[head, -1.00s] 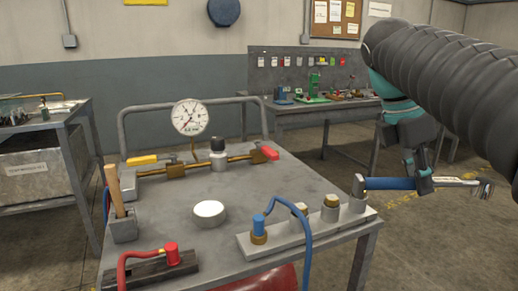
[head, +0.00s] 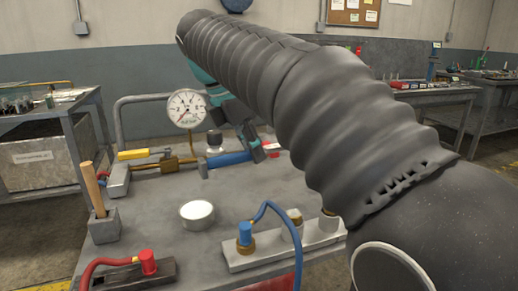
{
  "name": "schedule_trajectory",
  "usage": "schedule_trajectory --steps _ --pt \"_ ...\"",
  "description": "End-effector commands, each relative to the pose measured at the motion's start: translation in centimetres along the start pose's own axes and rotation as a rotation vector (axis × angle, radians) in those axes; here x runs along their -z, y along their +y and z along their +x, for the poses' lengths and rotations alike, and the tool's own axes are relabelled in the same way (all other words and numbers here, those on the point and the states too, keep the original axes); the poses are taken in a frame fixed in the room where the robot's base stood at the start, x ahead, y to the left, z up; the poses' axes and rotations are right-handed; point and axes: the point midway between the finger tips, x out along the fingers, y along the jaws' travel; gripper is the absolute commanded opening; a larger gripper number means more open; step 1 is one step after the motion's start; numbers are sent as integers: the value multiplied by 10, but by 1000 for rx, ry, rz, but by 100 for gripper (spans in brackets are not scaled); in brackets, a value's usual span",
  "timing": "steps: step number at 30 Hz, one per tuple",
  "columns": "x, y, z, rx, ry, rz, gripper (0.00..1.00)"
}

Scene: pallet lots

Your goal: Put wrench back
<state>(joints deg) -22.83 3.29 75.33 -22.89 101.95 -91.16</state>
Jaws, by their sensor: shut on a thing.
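The wrench, with a blue handle (head: 230,159), is in my gripper (head: 256,152), above the back part of the grey cart top. My gripper is shut on the handle near its right end. A grey metal end of the wrench (head: 203,168) shows at the left, close to the brass pipe fittings. The wrench's other end is largely hidden behind my gripper and arm. I cannot tell whether the wrench touches the cart or the pipe.
A pressure gauge (head: 187,108) and brass pipe (head: 170,163) stand at the cart's back. A grey holder (head: 105,226) with a wooden handle (head: 94,186) is at left. A round white-topped piece (head: 197,213) and a fitting block (head: 285,246) are in front. My arm hides the right side.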

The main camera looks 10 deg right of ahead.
Motion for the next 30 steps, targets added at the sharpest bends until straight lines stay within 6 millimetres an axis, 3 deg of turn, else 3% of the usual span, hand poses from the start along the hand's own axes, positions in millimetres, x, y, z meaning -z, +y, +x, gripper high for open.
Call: schedule_trajectory --steps 3,10,17,30 --pt "-27 -1 20 27 0 63 0" --pt "-53 -4 43 51 0 125 0" --pt "-50 -5 56 54 0 130 0" --pt "-34 -5 99 54 0 134 0"
